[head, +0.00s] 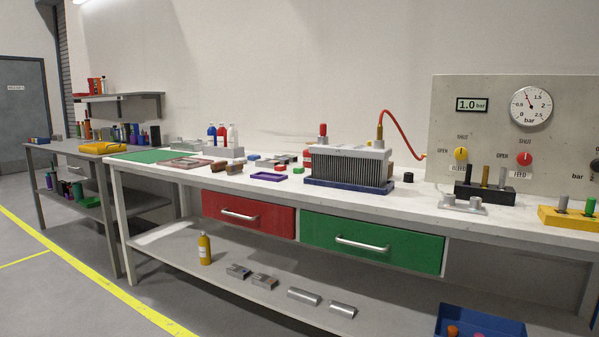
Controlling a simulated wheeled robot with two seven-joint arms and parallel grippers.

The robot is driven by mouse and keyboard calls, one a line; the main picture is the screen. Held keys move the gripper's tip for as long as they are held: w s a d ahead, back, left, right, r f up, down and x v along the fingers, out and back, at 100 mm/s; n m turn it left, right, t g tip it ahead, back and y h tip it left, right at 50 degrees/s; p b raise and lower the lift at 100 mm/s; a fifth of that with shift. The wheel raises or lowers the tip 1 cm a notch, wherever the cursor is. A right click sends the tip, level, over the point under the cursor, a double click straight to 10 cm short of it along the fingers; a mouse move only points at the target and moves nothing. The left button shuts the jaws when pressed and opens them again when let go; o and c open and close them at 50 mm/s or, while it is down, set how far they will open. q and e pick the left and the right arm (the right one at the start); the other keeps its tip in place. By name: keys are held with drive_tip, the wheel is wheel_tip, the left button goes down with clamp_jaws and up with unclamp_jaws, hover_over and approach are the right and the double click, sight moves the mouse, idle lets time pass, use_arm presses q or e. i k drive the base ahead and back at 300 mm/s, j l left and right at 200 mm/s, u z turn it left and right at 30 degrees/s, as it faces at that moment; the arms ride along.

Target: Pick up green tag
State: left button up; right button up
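A small green piece (298,170) lies on the white workbench top, just left of the finned grey block; it may be the green tag, but it is too small to tell its shape. A small red piece (281,168) lies beside it on the left. A purple tray (268,177) lies in front of them to the left. Neither of my grippers is in view.
The finned block (347,167) stands on a blue base, with a red hose rising behind it. A gauge panel (480,120) stands at the right. Black (484,195) and yellow (566,217) holders stand before it. Red and green drawers hang under the bench top.

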sight(300, 170)
drive_tip(key=i+j, duration=0.4)
drive_tip(key=j, duration=0.15)
drive_tip(key=i+j, duration=0.4)
drive_tip(key=j, duration=0.15)
